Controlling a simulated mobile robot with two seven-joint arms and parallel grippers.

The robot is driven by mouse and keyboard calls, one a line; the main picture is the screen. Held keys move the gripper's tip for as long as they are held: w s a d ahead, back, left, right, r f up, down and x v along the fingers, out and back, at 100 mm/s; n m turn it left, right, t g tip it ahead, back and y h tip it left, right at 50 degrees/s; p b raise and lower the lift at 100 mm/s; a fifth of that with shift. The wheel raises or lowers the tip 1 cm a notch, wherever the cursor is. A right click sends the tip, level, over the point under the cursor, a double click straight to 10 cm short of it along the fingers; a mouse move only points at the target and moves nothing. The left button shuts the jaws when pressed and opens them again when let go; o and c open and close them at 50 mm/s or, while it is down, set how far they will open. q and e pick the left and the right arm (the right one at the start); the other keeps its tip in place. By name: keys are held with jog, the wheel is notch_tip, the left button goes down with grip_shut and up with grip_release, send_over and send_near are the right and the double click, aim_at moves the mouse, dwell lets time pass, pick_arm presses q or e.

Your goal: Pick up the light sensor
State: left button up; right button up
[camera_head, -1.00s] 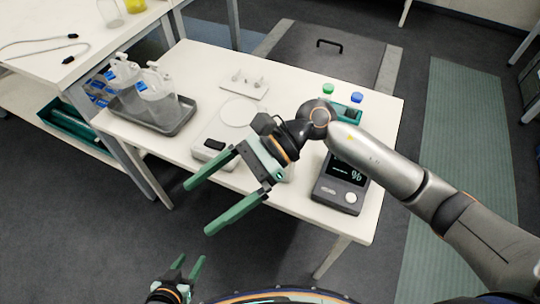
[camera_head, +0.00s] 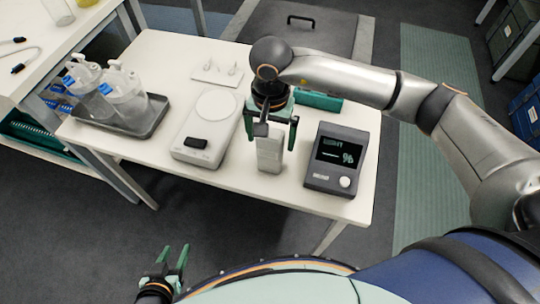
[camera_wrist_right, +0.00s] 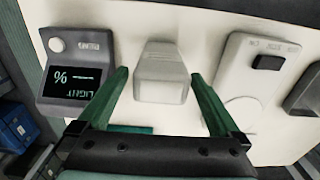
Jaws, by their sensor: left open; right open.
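A pale grey block (camera_head: 269,152) stands on the white table. I cannot read a label on it, so I cannot tell for certain that it is the light sensor. In the right wrist view the block (camera_wrist_right: 162,72) sits between my right gripper's fingers. My right gripper (camera_head: 270,138) points down over it, open, one finger on each side; the block does not look gripped. Right of it lies a dark meter (camera_head: 336,160), whose screen reads "LIGHT" and "%" in the right wrist view (camera_wrist_right: 76,72). My left gripper (camera_head: 175,251) is open and empty, low in front of the table.
A white scale (camera_head: 207,130) with a round pan stands left of the block. A grey tray (camera_head: 150,126) with clear bottles is at the table's left. A small pale rack (camera_head: 216,72) and a green holder (camera_head: 320,102) lie behind. My right arm crosses the table's back right.

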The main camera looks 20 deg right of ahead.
notch_tip(320, 180, down, 6)
jog(key=shift+w+r+p, duration=0.1)
jog(key=shift+w+p, duration=0.05)
jog(key=shift+p, duration=0.2)
jog(key=shift+c, duration=0.2)
jog(key=shift+r, duration=0.1)
jog(key=c, duration=1.5)
